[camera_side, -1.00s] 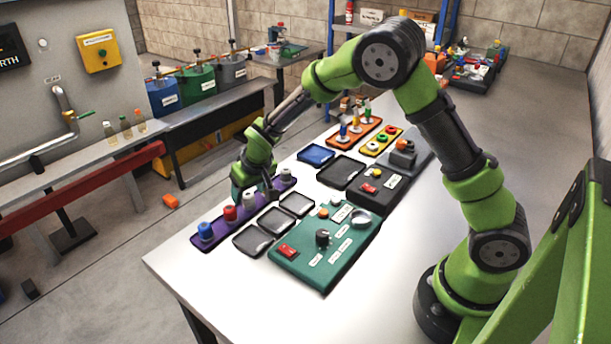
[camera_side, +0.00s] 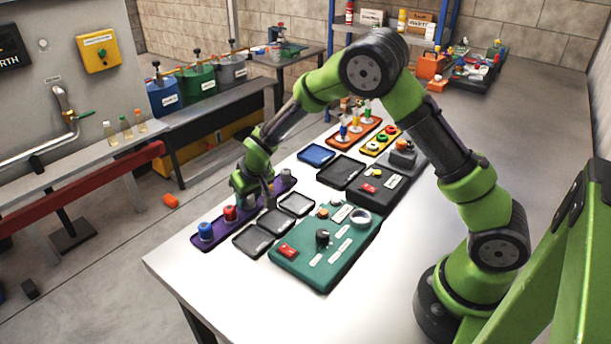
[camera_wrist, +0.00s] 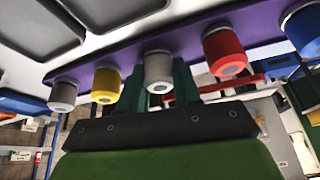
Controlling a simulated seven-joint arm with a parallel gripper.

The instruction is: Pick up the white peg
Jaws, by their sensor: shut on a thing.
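The purple rack (camera_side: 217,243) holds a row of short round pegs, seen also in the wrist view (camera_wrist: 258,15). The pale grey-white peg (camera_wrist: 158,68) is the middle one there, between the yellow and red pegs. My gripper (camera_wrist: 158,85) has its dark green fingers on both sides of this peg and is shut on it. The peg still appears to be at the rack. In the side view my gripper (camera_side: 257,196) is low over the rack and mostly hides the peg.
The blue (camera_side: 206,230), red (camera_side: 230,214) and grey (camera_side: 286,175) pegs stand close by, with the yellow peg (camera_wrist: 107,83). Dark shallow trays (camera_side: 254,241) and a green panel (camera_side: 300,262) lie right of the rack. The table front (camera_side: 200,275) is clear.

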